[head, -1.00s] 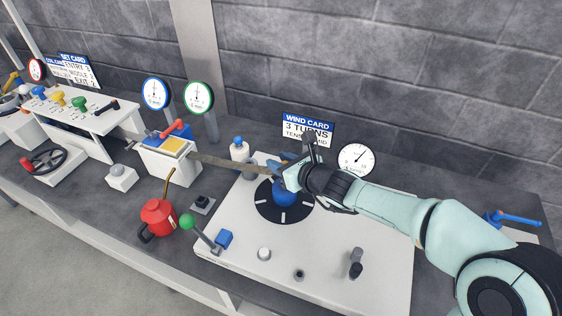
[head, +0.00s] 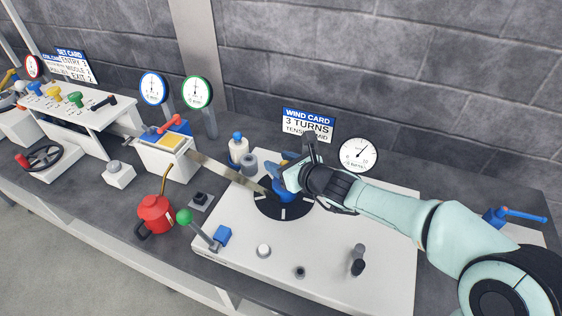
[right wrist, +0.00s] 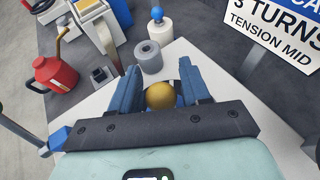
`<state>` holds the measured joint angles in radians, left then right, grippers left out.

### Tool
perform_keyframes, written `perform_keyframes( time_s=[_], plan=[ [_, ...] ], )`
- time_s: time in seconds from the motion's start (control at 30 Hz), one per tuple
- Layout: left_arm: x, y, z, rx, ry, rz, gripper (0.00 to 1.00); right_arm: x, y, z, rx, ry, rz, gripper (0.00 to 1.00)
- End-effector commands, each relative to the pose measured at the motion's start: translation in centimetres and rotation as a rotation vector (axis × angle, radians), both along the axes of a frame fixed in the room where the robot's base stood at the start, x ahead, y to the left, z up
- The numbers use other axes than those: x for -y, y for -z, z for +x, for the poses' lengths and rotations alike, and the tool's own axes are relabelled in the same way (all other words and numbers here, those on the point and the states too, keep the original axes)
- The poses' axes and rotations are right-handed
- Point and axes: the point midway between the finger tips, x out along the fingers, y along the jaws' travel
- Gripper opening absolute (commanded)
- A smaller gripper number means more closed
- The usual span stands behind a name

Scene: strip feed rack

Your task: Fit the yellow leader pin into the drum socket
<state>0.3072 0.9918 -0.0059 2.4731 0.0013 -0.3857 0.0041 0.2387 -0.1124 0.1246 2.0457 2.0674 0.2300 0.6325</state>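My right gripper (head: 281,180) is low over the blue drum hub (head: 284,197), which stands on a black disc (head: 283,212) with white marks. In the right wrist view, the round yellow head of the leader pin (right wrist: 160,95) sits between the two blue fingers, which close in on both its sides. The pin's lower part and the drum socket are hidden under the hand. A metal strip (head: 222,169) runs from the feed block (head: 165,160) to the hub. Whether the pin is in the socket cannot be told. My left gripper is not in view.
A grey roller (head: 250,162) and a white bottle with a blue top (head: 238,150) stand beside the strip. A red oil can (head: 155,214) and a green-knobbed lever (head: 185,217) are at the front left. The white plate (head: 330,245) has posts near its front.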

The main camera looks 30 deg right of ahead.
Motion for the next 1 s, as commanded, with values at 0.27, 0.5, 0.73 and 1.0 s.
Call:
perform_keyframes(
  time_s=[0.27, 0.5, 0.73, 1.0],
  plan=[
    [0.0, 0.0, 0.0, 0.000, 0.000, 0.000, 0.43, 0.0, 0.0, 0.0, 0.000, 0.000, 0.000, 0.62],
    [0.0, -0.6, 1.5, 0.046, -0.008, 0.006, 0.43, 0.0, 0.0, 0.0, 0.000, 0.000, 0.000, 0.62],
    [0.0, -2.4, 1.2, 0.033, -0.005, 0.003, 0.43, 0.9, -2.5, -4.6, 0.004, 0.003, -0.003, 0.62],
    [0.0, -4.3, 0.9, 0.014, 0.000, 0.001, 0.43, 1.8, -4.6, -9.9, 0.003, 0.001, -0.001, 0.62]
  ],
)
